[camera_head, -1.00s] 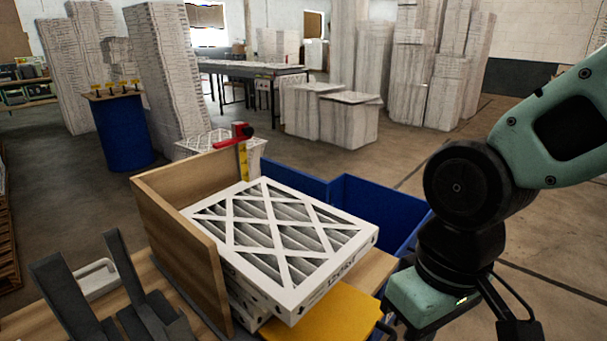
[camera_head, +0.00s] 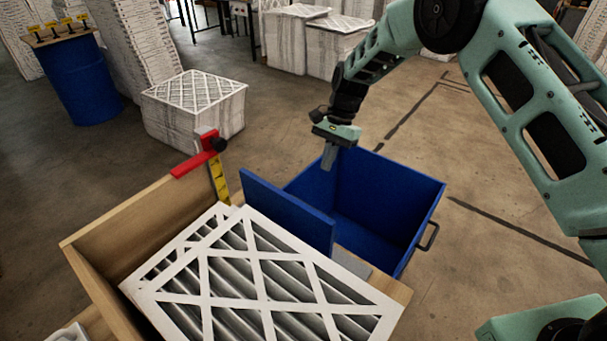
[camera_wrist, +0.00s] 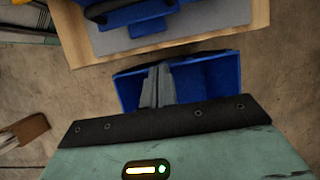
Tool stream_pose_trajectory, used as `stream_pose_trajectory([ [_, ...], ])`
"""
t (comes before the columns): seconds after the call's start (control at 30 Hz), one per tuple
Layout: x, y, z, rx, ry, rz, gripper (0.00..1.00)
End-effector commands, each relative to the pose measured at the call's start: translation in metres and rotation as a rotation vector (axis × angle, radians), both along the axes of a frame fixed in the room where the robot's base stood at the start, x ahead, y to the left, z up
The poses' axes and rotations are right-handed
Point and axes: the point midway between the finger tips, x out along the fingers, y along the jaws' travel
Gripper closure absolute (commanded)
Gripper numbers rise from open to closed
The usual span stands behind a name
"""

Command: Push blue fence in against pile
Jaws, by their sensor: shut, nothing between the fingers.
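The blue fence (camera_head: 288,213) is an upright blue panel on the wooden workbench board, along the far right side of the pile. A narrow gap seems to show between them at the right end. The pile (camera_head: 265,285) is white-framed pleated filters; the top one sits askew over the one below. In the wrist view the fence (camera_wrist: 125,14) is at the top, with a small blue foot on a grey plate. My gripper (camera_head: 328,158) is shut and empty, pointing down above the blue bin, beyond the fence and apart from it. Its fingers show in the wrist view (camera_wrist: 157,85).
The open blue bin (camera_head: 425,200) with a side handle stands just beyond the fence. A wooden wall (camera_head: 130,225) borders the pile's left. A yellow ruler post (camera_head: 220,182) with a red arm rises at the far corner. A boxed filter stack (camera_head: 195,120) stands on the floor behind.

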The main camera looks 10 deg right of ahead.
Motion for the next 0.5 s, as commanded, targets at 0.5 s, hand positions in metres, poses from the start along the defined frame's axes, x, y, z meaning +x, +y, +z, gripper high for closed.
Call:
stream_pose_trajectory([
  [0.5, -0.023, 0.021, -0.073, -0.002, 0.008, -0.002, 1.00],
])
